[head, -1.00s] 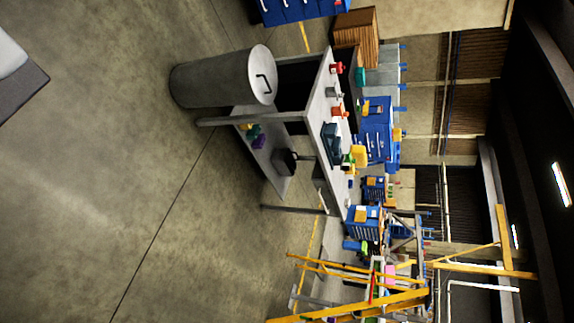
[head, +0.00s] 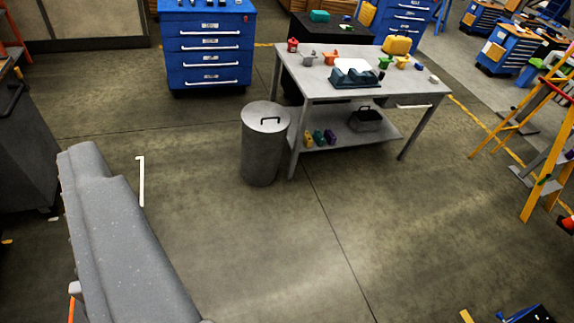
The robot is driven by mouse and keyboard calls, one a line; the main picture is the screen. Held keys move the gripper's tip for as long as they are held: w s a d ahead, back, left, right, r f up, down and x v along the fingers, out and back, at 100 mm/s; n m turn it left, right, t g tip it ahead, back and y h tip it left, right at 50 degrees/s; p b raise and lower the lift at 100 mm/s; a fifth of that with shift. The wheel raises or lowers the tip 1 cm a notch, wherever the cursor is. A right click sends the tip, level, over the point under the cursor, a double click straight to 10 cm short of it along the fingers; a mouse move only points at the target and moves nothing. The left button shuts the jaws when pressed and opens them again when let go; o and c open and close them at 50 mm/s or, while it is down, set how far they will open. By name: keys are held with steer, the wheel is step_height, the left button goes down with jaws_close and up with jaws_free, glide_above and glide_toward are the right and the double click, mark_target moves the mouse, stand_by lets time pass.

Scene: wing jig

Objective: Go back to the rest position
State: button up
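My gripper does not show in the head view, so I cannot see its fingers or anything in them. The task names no object. The head view is close to level and looks down across a concrete floor (head: 260,250). A long grey speckled body (head: 120,230) fills the lower left; I cannot tell what it is.
A grey workbench (head: 420,88) with tools on top and a lower shelf stands at the back, a grey lidded bin (head: 262,150) at its left. A blue drawer cabinet (head: 208,50) is behind. Yellow ladder-like frames (head: 548,165) stand at right. The middle floor is clear.

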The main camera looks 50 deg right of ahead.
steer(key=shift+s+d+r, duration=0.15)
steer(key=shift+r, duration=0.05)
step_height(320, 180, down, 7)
steer(key=b, duration=0.7)
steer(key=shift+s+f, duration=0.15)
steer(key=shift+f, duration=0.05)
